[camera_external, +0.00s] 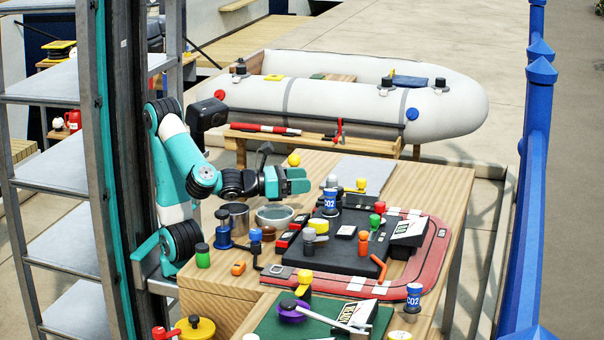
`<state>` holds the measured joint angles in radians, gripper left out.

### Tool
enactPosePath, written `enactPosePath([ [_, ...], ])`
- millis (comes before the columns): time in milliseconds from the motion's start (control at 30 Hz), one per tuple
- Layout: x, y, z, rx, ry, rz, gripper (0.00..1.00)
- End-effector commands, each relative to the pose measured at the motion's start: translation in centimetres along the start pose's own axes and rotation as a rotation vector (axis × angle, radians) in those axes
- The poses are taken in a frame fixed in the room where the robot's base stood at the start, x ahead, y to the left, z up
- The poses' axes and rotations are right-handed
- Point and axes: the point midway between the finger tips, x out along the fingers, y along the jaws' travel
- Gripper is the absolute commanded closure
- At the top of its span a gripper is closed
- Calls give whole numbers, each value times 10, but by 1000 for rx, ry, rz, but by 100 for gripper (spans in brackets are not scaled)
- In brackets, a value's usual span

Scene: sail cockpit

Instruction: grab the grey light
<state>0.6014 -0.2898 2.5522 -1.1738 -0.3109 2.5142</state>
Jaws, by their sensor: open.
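My gripper (298,181) is open and empty, stretched out to the right above the wooden table (418,181). It is higher than the small items and touches none of them. A small grey-topped piece (308,235) stands on the black board in front of the gripper. Another pale grey piece (332,181) stands farther back, right of the gripper. Either could be the grey light; I cannot tell which at this size.
A metal bowl (275,215) and a pot (235,217) sit below the gripper. Yellow, red, green and blue-topped pieces crowd the black board (338,258) and red mat (420,283). A blue railing (532,200) runs at right. An inflatable boat (340,98) lies behind.

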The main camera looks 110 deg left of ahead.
Motion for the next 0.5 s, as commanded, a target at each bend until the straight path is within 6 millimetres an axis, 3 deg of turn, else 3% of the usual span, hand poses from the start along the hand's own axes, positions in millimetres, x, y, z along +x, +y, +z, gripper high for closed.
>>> enactPosePath([
  [33, 0, 0, -16, 2, 1, -1, 38],
  [100, 8, 1, -5, 6, 1, 7, 38],
  [500, 32, 0, -5, 4, 2, 4, 38],
])
